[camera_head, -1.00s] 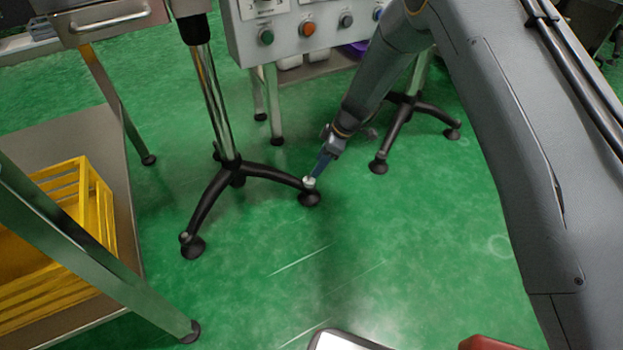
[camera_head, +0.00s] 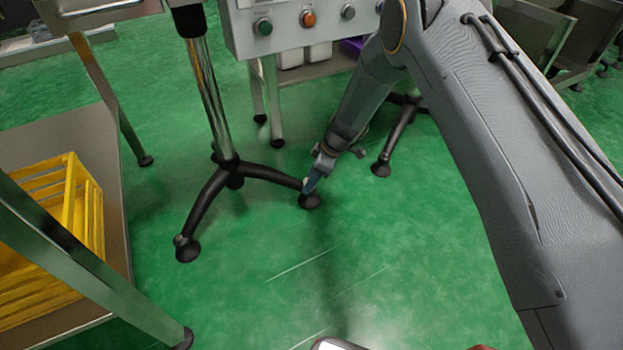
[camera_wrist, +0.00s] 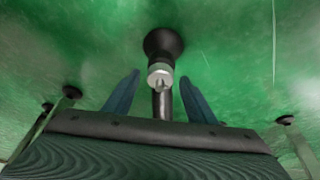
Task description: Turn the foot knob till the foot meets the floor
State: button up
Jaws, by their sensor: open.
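The foot knob (camera_wrist: 160,73) is a small pale metal knob on the end of a dark stand leg (camera_head: 270,177). Below it is a round black foot (camera_head: 310,201), which also shows in the wrist view (camera_wrist: 163,43). My gripper (camera_head: 309,189) is at this leg end, and its fingers partly cover the knob in the head view. In the wrist view my gripper (camera_wrist: 158,76) is open, with one blue finger on each side of the knob and a gap on both sides. I cannot tell whether the foot touches the floor.
The stand's other leg ends in a foot (camera_head: 187,250) at the left. A yellow crate (camera_head: 88,215) sits on a low metal shelf further left. A control box (camera_head: 290,28) with coloured buttons stands behind. Green floor in front is clear.

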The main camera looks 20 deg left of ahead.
jog(key=c, duration=1)
jog(key=shift+s+r+m+t+p, duration=0.15)
jog(key=shift+m+t+p, duration=0.15)
jog(key=shift+m+p, duration=0.6)
jog(key=shift+c, duration=0.2)
jog(key=shift+m+t+p, duration=0.3)
jog(key=shift+m+p, duration=0.3)
jog(key=shift+m, duration=0.1)
jog(key=o, duration=1)
jog(key=shift+o, duration=0.2)
jog(key=p+v, duration=0.3)
jog(key=v, duration=0.4)
jog(key=shift+d+r, duration=0.2)
